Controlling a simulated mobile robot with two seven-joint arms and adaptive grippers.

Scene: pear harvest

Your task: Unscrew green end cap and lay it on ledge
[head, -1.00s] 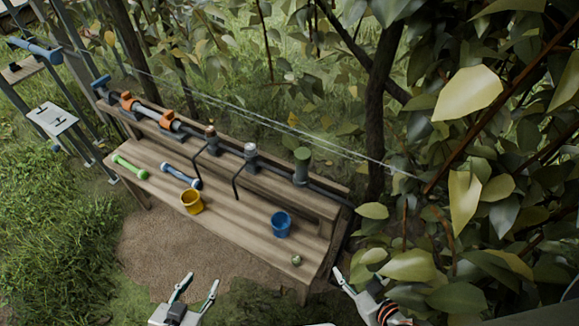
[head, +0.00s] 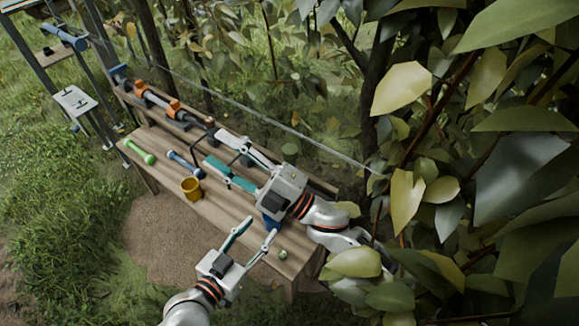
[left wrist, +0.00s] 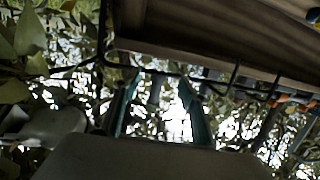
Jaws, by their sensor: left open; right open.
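The green end cap (head: 290,150) is a short dull-green cylinder on the rear pipe, just beyond my right gripper's body. Its lower part and post are hidden in the head view. My right gripper (head: 212,150) is open, reaching leftward over the bench, its fingertips left of the cap near the dark pipe fittings. It does not touch the cap. My left gripper (head: 260,228) is open and empty over the front of the bench. Its teal fingers (left wrist: 158,78) also show open in the dark left wrist view. The wooden ledge (head: 318,182) runs along the bench's back.
A small green object (head: 283,254) lies near the front right. Leaves (head: 405,195) crowd the right.

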